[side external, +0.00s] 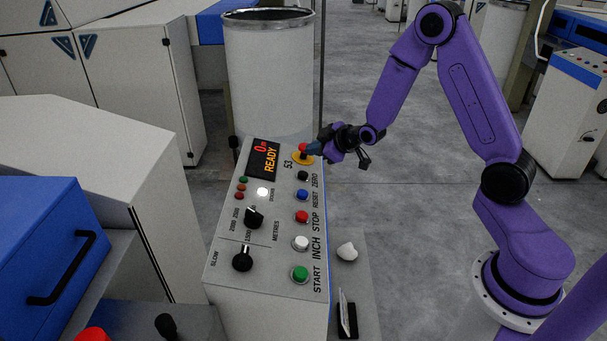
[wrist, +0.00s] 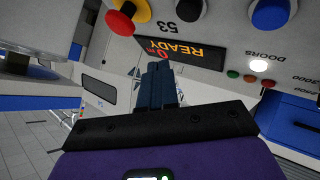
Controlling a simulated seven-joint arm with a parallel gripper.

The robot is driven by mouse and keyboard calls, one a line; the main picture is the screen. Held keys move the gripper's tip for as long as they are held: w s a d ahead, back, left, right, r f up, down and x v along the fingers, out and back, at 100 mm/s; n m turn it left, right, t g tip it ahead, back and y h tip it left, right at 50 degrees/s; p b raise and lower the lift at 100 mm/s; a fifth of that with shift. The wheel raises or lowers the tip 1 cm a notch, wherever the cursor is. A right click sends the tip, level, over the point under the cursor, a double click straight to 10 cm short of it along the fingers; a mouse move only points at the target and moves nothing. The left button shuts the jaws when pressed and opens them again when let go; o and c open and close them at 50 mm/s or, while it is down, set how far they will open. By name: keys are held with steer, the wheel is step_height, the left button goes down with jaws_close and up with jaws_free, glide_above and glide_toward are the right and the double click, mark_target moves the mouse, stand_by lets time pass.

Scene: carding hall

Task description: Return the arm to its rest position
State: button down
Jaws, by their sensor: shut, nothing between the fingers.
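My purple arm reaches in from the right in the side view. My gripper (side external: 315,149) is shut and empty. Its dark blue fingers (wrist: 160,82) are pressed together in the wrist view. In the side view the fingertips are close beside the red mushroom button on its yellow base (side external: 303,155), at the top right of the sloped control panel (side external: 225,262). In the wrist view this button (wrist: 122,22) is up and left of the fingers, apart from them. The fingers point toward the READY display (wrist: 182,52); I cannot tell their exact height over the panel.
The panel has black, blue, red, white and green buttons (side external: 300,273), two black knobs (side external: 242,257) and a lit white lamp (side external: 262,192). A tall grey can (side external: 270,75) stands behind it. A white lump (side external: 347,252) lies right of the panel.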

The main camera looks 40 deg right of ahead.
steer(key=s+a+r+n+g+y, duration=0.1)
steer(key=s+a+r+g, duration=0.15)
steer(key=s+a, duration=0.5)
steer(key=s+a+r+n+g+y, duration=0.15)
steer(key=s+a+g, duration=0.25)
steer(key=s+a, duration=0.4)
steer(key=s+d+r+n+g+h, duration=0.1)
steer(key=s+d+r+g, duration=0.1)
steer(key=s, duration=0.9)
steer(key=s+d+r+n+g+h, duration=0.1)
steer(key=s+d+r+g+h, duration=0.1)
steer(key=s, duration=1)
steer(key=shift+s+d+r+n, duration=0.2)
steer(key=shift+d+r+n, duration=0.05)
steer(key=shift+r+n, duration=0.1)
steer(key=shift+g, duration=0.25)
